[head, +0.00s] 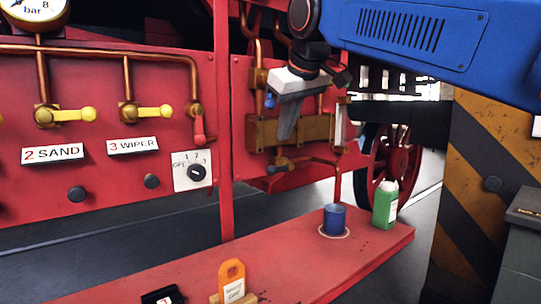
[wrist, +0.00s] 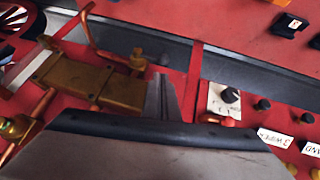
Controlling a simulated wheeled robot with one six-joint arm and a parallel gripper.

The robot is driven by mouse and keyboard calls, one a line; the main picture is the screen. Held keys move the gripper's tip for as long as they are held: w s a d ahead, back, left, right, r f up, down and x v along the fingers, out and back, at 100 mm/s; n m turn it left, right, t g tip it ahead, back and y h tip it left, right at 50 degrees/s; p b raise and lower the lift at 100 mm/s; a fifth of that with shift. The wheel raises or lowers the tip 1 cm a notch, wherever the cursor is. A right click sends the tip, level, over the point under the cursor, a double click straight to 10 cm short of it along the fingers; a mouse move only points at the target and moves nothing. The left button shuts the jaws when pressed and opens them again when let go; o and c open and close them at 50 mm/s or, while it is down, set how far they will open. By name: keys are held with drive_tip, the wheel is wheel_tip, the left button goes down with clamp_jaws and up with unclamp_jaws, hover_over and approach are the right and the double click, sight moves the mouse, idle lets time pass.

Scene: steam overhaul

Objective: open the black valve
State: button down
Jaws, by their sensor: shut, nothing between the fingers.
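My gripper (head: 285,136) is shut and empty, pointing down in front of the brass block (head: 262,133) on the red panel. In the wrist view its closed fingers (wrist: 162,88) appear beside the same block (wrist: 75,80). No valve is clearly black. A small brass valve with a dark blue-grey handle (head: 278,169) sits under the block, below my fingertips and apart from them in the head view. A blue-handled valve (head: 269,101) is at the block's upper left. My gripper hides part of the block and the pipes behind it.
Left of the block are a red lever (head: 198,128), two yellow levers (head: 73,115) and a black rotary knob (head: 197,173). A striped pillar (head: 480,190) stands right.

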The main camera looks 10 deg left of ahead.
sight(280, 169)
drive_tip(key=shift+a+r, duration=0.35)
drive_tip(key=shift+a, duration=0.4)
drive_tip(key=x, duration=1)
drive_tip(key=shift+s+f, duration=0.1)
